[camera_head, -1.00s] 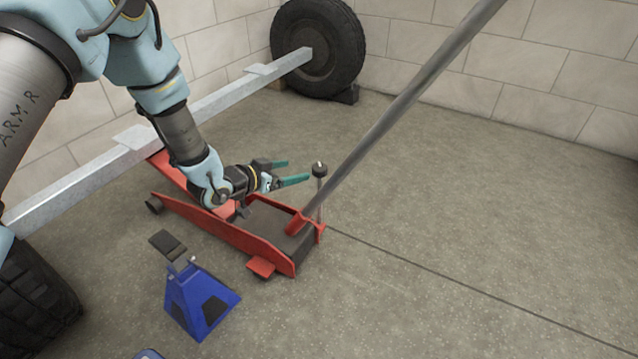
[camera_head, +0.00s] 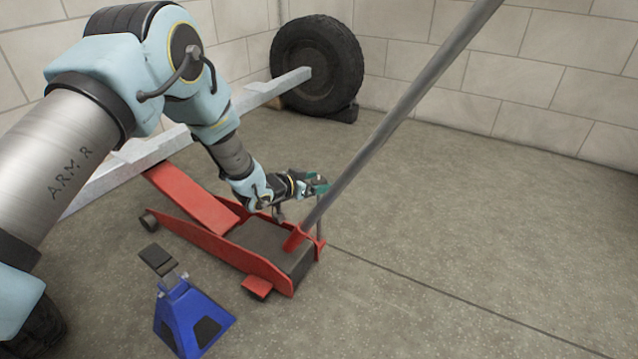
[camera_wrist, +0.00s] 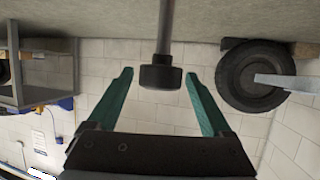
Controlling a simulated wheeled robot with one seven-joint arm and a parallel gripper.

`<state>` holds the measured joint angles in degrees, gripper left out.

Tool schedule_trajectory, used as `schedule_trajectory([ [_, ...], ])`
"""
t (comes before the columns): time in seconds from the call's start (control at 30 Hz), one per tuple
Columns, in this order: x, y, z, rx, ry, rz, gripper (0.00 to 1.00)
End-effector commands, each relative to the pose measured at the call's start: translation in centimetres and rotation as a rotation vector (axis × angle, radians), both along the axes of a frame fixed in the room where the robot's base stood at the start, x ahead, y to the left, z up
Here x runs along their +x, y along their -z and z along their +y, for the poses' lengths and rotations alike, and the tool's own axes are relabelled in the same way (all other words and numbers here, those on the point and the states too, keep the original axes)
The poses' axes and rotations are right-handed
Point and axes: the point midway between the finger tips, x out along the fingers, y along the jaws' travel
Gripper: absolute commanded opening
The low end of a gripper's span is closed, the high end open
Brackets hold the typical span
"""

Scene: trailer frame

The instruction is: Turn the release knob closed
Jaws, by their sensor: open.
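The release knob (camera_wrist: 160,76) is a dark round cap on the end of a thin grey rod. In the wrist view it stands between the two green fingers of my gripper (camera_wrist: 158,80), with a gap on each side. My gripper is open and not touching it there. In the head view my gripper (camera_head: 318,186) is at the knob's place, above the handle end of the red floor jack (camera_head: 195,198). The knob itself is hidden there behind the fingers and the handle.
The jack's long grey handle (camera_head: 400,110) slants up to the right, close beside my gripper. A blue jack stand (camera_head: 190,318) is at the front left. The trailer frame beam (camera_head: 258,92) and a wheel (camera_head: 318,62) are behind. The floor on the right is clear.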

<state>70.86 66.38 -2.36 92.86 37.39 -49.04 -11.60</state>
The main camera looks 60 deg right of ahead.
Motion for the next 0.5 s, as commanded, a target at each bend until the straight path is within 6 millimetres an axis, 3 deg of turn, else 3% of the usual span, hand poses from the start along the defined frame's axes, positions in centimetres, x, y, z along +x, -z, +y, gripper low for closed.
schedule_trajectory([
  [0.17, 0.00, -0.04, 0.01, 0.000, 0.000, 0.000, 0.82],
  [0.5, 0.01, -0.04, 0.02, 0.000, 0.000, 0.000, 0.43],
])
